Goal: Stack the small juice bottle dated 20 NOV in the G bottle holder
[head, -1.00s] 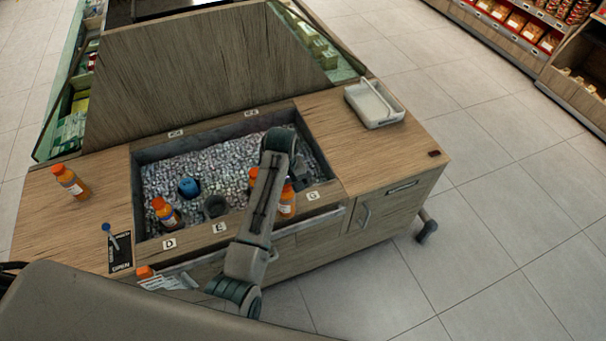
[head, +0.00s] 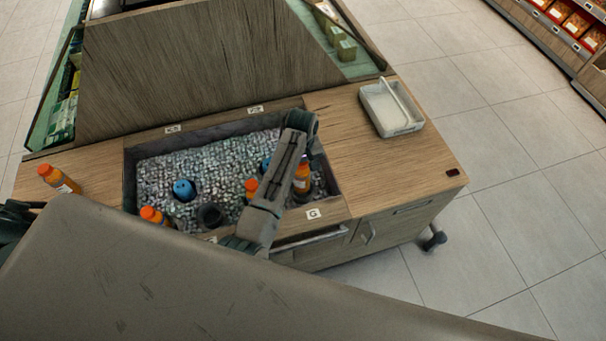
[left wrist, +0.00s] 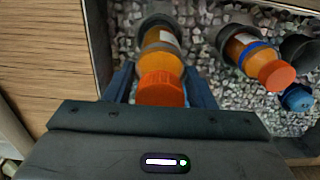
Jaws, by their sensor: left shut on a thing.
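My left gripper (left wrist: 161,88) is shut on an orange juice bottle with an orange cap (left wrist: 161,60). In the left wrist view the far end of the bottle lies in or just over a dark round holder (left wrist: 160,22); I cannot tell how deep it sits. In the head view this bottle (head: 302,177) is partly behind my left arm, inside the ice bin behind the G label (head: 313,214). Its date is not readable. My right gripper is not in view.
The ice bin (head: 150,158) holds another juice bottle (head: 251,188) beside my arm, a bottle (head: 152,215) at front left, an empty dark holder (head: 211,216) and a blue-topped thing (head: 184,189). One bottle (head: 58,178) stands on the left counter. A white tray (head: 391,108) sits right.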

